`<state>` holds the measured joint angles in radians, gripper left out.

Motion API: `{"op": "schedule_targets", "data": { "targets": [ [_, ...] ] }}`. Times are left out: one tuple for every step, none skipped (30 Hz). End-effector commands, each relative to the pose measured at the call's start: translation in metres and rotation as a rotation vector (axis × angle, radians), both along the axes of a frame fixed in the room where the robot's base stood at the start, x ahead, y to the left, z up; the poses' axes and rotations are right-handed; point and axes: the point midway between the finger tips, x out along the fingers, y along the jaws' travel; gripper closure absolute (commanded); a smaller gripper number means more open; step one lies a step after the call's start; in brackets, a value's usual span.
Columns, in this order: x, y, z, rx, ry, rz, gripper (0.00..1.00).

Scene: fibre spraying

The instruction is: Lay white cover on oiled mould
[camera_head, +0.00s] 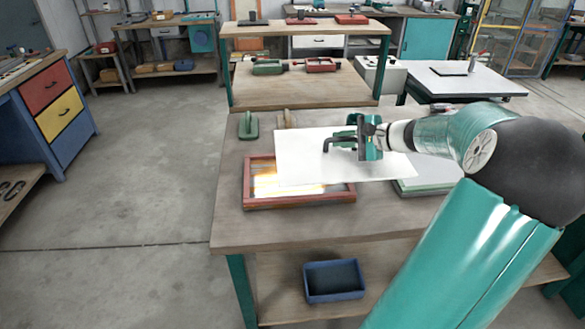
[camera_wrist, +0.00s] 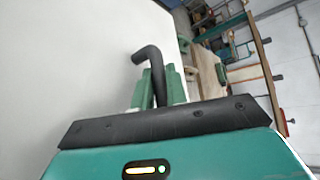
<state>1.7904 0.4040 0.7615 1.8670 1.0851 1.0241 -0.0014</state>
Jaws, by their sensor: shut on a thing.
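The white cover (camera_head: 305,155) is a flat, thin sheet with a dark bent handle (camera_head: 328,144). My gripper (camera_head: 352,141) is shut on the cover and holds it roughly level over the bench. The mould (camera_head: 250,200) is a shallow red-framed tray with a shiny, bright inside. The cover hides its back and right part in the head view; its front and left rim show. I cannot tell from the picture how high the cover is above it. In the wrist view the cover (camera_wrist: 70,60) fills the left, with the dark handle (camera_wrist: 150,60) between the green fingers.
The wooden bench (camera_head: 235,225) has bare room at the front and left. A pale stack (camera_head: 425,188) lies right of the mould, under my arm. A green hand tool (camera_head: 248,126) and a tan one (camera_head: 286,118) stand behind. A blue bin (camera_head: 333,281) sits on the lower shelf.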

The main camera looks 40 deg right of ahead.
Motion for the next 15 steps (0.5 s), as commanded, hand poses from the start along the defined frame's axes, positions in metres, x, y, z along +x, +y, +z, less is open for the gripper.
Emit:
{"op": "schedule_targets", "data": {
  "targets": [
    [0.004,0.003,-0.002,0.002,-0.002,0.004,1.00],
    [0.008,0.004,-0.004,0.003,-0.002,0.005,1.00],
    [0.014,0.007,-0.007,0.003,-0.003,0.007,1.00],
    [0.019,0.010,-0.009,0.004,-0.003,0.007,1.00],
    [0.025,0.011,-0.013,0.004,-0.003,0.007,1.00],
    [0.033,0.014,-0.016,0.004,-0.003,0.007,1.00],
    [0.039,0.016,-0.019,0.004,-0.003,0.007,1.00],
    [0.045,0.018,-0.023,0.005,-0.003,0.007,1.00],
    [0.053,0.021,-0.026,0.004,-0.003,0.007,1.00],
    [0.059,0.023,-0.029,0.005,-0.003,0.007,1.00],
    [0.066,0.025,-0.032,0.004,-0.003,0.006,1.00],
    [0.075,0.029,-0.036,0.004,-0.003,0.007,1.00],
    [0.081,0.031,-0.039,0.004,-0.004,0.007,1.00],
    [0.086,0.032,-0.044,0.006,-0.003,0.005,1.00],
    [0.091,0.034,-0.053,0.007,-0.002,0.005,1.00]
  ]
}}
